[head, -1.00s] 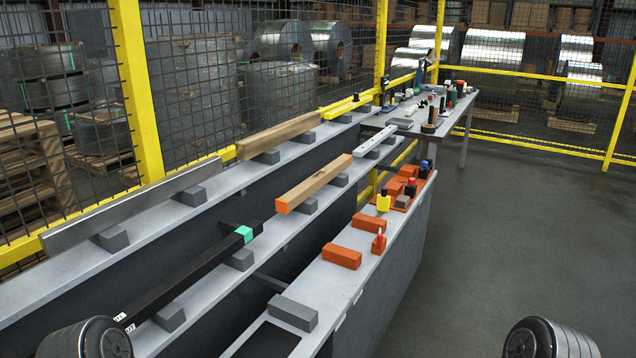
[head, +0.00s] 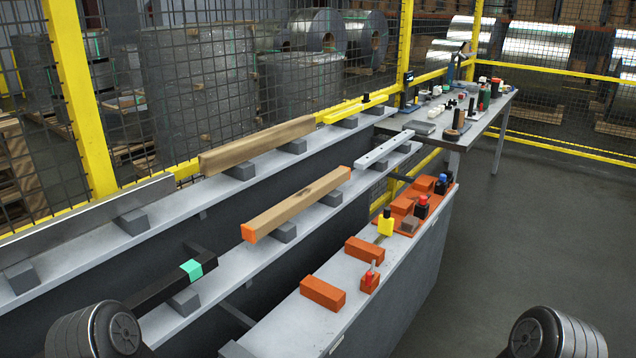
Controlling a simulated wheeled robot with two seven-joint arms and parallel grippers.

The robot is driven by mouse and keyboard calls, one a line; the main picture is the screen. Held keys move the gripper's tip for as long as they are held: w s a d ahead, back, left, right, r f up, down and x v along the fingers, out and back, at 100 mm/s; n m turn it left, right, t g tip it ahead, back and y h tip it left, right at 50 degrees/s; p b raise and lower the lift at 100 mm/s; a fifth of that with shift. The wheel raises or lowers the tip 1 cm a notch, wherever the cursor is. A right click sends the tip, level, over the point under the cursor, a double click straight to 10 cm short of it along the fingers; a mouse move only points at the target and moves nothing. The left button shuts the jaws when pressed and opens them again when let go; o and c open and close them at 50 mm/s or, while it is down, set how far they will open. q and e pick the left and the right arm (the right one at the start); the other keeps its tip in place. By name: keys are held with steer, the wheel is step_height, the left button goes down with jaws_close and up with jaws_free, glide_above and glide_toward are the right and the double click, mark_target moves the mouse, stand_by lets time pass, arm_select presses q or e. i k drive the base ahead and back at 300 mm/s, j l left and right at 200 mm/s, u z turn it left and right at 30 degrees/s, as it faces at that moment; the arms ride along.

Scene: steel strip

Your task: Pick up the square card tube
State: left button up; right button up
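A long, tan, square-section bar with an orange near end (head: 300,203) lies across grey blocks on the nearer grey rack shelf, at the middle of the head view. It is the thing that best fits the square card tube, though I cannot tell card from wood here. A dark mark shows on its top face. Neither of my grippers is in view, and nothing touches the bar. Only dark, ribbed, rounded parts of mine show at the bottom left and bottom right.
Nearby lie a black bar with a green band (head: 170,282), a brown plank (head: 258,145), a grey metal bar (head: 80,222), a pale holed bar (head: 383,150) and a yellow bar (head: 350,108). Orange blocks (head: 322,293) sit on the front bench. Floor at right is clear.

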mark_target(260, 225)
steer(key=i+l, duration=0.3)
steer(key=i+l+u, duration=0.1)
steer(key=i+l, duration=0.15)
steer(key=l, duration=0.15)
steer(key=i+l+u, duration=0.1)
steer(key=i+l, duration=0.45)
steer(key=l, duration=0.25)
steer(key=i+l+u, duration=0.1)
steer(key=i+l, duration=0.15)
steer(key=l, duration=0.15)
steer(key=i+l, duration=0.25)
steer(key=l, duration=0.2)
steer(key=i+l+u, duration=0.15)
steer(key=l, duration=0.25)
steer(key=i+l, duration=0.3)
steer(key=l, duration=0.15)
